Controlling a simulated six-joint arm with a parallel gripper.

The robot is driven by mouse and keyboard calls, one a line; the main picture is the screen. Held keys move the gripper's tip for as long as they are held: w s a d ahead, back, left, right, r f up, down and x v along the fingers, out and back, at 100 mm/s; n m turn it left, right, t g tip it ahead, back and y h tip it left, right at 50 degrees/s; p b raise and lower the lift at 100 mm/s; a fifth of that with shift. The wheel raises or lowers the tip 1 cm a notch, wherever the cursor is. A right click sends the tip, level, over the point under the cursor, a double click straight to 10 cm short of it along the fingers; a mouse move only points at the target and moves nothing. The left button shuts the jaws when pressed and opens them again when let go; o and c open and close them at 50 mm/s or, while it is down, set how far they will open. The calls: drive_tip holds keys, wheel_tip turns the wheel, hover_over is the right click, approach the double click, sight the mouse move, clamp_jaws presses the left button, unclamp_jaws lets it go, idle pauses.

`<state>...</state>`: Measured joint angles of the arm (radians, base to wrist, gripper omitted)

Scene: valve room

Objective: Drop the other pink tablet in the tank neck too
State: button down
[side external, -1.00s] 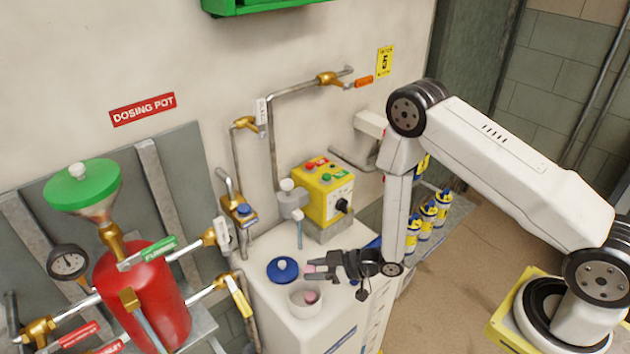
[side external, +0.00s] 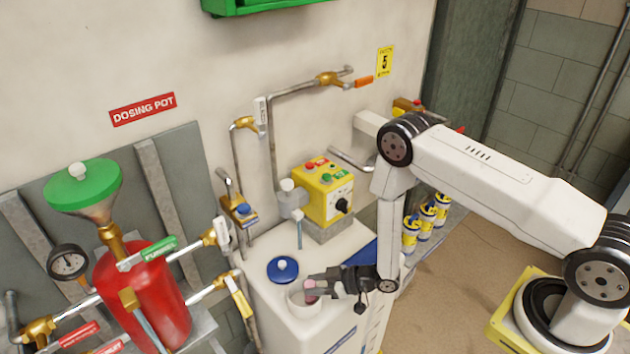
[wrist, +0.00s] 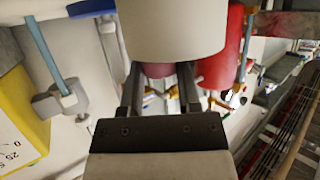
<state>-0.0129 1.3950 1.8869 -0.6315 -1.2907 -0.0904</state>
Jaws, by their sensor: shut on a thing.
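My gripper (side external: 312,284) points left in the side external view and is shut on a pink tablet (side external: 309,284). It holds the tablet just above the white round tank neck (side external: 292,302), over its far side. Another pink tablet (side external: 311,299) shows inside the neck, partly hidden. In the wrist view the held tablet (wrist: 158,70) sits between the two fingers (wrist: 159,85). The cream neck (wrist: 172,30) covers the fingertips and part of the tablet there.
A blue lid with a white knob (side external: 281,273) lies on the tank top, behind and left of the neck. A yellow control box (side external: 322,195) stands at the back. The red dosing pot (side external: 150,295) with valves and pipes is to the left.

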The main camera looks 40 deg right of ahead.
drive_tip(key=shift+c, duration=1.1)
unclamp_jaws()
drive_tip(key=v, duration=0.7)
drive_tip(key=shift+s+d, duration=0.25)
drive_tip(key=shift+s, duration=0.1)
drive_tip(key=shift+w+r, duration=0.1)
